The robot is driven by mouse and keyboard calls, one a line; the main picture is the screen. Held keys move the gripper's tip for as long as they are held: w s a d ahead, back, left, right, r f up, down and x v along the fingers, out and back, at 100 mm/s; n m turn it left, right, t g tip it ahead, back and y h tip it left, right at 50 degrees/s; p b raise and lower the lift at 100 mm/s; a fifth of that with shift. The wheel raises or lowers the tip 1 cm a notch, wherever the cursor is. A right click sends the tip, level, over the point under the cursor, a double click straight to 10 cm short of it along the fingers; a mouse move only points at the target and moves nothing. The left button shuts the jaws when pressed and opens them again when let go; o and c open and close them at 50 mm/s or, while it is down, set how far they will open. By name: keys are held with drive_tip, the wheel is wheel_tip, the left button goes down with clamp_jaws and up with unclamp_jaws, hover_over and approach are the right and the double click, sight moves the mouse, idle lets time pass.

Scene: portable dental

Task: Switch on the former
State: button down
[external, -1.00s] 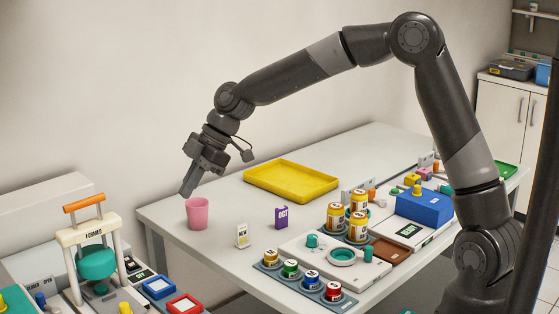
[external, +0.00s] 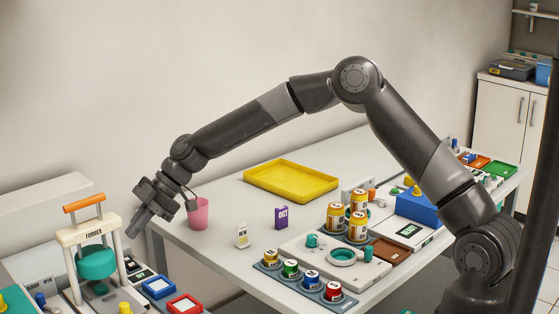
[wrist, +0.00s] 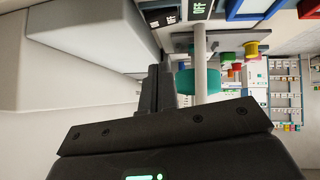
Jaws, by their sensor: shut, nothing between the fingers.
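The former (external: 94,240) stands at the left of the external view, a white frame with an orange handle bar on top and a teal body (external: 97,262) between its posts. In the wrist view the teal body (wrist: 185,82) is partly hidden behind a white post. A black panel marked OFF (wrist: 198,8) and a black switch (wrist: 161,17) also marked OFF lie at the top of the wrist view. My gripper (external: 132,233) is shut and empty, pointing down just right of the former's upper frame; its fingers (wrist: 160,72) show dark in the wrist view.
A pink cup (external: 198,218) stands behind and right of my gripper. Blue (external: 159,287) and red (external: 185,304) frames lie right of the former. A yellow tray (external: 291,181) and several jars stand on the table. White blocks (wrist: 92,35) fill the wrist view's left.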

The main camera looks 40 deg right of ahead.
sight(130, 264)
drive_tip(key=f, duration=0.1)
drive_tip(key=a+f, duration=0.1)
drive_tip(key=f, duration=0.2)
drive_tip(key=shift+w+a, duration=0.15)
drive_tip(key=shift+w, duration=0.2)
drive_tip(key=shift+w+f, duration=0.15)
drive_tip(key=shift+f, duration=0.45)
